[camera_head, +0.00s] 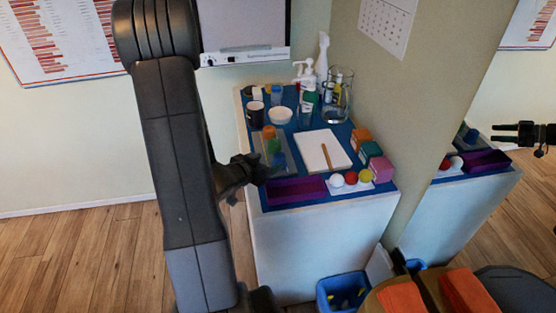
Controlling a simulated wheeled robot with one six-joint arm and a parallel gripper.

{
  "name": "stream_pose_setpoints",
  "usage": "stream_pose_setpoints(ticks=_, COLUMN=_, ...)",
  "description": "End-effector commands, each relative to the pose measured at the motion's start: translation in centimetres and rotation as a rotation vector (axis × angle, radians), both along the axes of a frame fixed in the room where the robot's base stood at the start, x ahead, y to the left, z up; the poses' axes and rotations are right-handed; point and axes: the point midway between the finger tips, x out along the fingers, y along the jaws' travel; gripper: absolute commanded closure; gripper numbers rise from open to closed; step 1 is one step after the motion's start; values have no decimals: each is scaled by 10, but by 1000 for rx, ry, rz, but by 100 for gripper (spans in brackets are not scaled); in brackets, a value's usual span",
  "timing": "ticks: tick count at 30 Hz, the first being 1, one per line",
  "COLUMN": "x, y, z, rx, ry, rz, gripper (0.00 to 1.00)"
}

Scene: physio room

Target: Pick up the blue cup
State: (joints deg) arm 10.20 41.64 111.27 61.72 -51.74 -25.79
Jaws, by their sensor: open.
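A small blue cylinder (276,95), which may be the blue cup, stands at the back left of the blue-topped cabinet (312,203). It is too small to tell for sure whether it is a cup. A dark cup (256,114) stands in front of it to the left, beside a white bowl (281,116). My gripper (266,171) is at the cabinet's left side, near the front, in front of these things. It is open with nothing seen between its fingers. My arm covers the area to the left.
A grey tray (288,161) with coloured items, a purple tray (297,190), a white pad (323,150), coloured boxes (370,151) and balls (351,178) crowd the top. A glass jug (336,103) stands at the back. A mirror is at right. A blue bin (322,292) is on the floor.

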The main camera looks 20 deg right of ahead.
Motion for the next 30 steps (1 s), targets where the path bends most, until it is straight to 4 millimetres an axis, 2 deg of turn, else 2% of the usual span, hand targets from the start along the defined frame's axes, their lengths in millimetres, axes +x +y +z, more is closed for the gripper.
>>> stream_pose_setpoints(ticks=4, x=12, y=-20, z=-10, rx=0, ry=0, rz=-1, gripper=36)
stream_pose_setpoints(ticks=13, x=23, y=-36, z=-20, rx=2, ry=1, rz=1, gripper=36)
stream_pose_setpoints(ticks=21, x=40, y=-61, z=-37, rx=2, ry=-1, rz=1, gripper=36)
stream_pose_setpoints(ticks=30, x=44, y=-67, z=-40, rx=2, ry=-1, rz=2, gripper=36)
